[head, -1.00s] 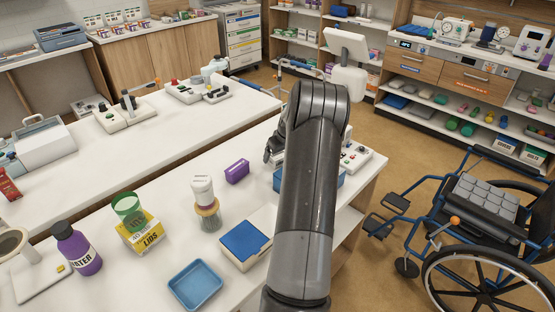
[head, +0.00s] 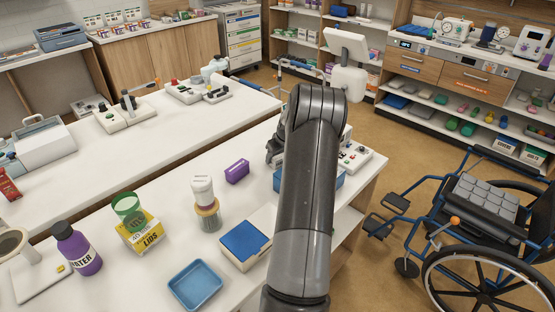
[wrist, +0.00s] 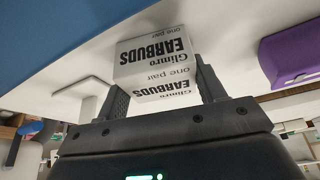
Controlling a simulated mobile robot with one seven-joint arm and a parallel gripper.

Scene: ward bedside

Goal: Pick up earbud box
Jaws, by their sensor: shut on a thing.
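The earbud box (wrist: 155,58) is a small white carton with black "EARBUDS" lettering, seen upside down in the wrist view. My gripper (wrist: 162,88) is shut on it, with one dark finger on each side. In the head view my arm hides the box, and only part of my gripper (head: 273,150) shows left of the arm, over the table. Whether the box still touches the surface below it I cannot tell.
A purple box (head: 237,171) stands left of my gripper; it also shows in the wrist view (wrist: 293,50). A blue container (head: 340,178) is partly behind my arm. A white-and-blue box (head: 245,243), a blue tray (head: 195,284) and a capped jar (head: 207,205) stand nearer.

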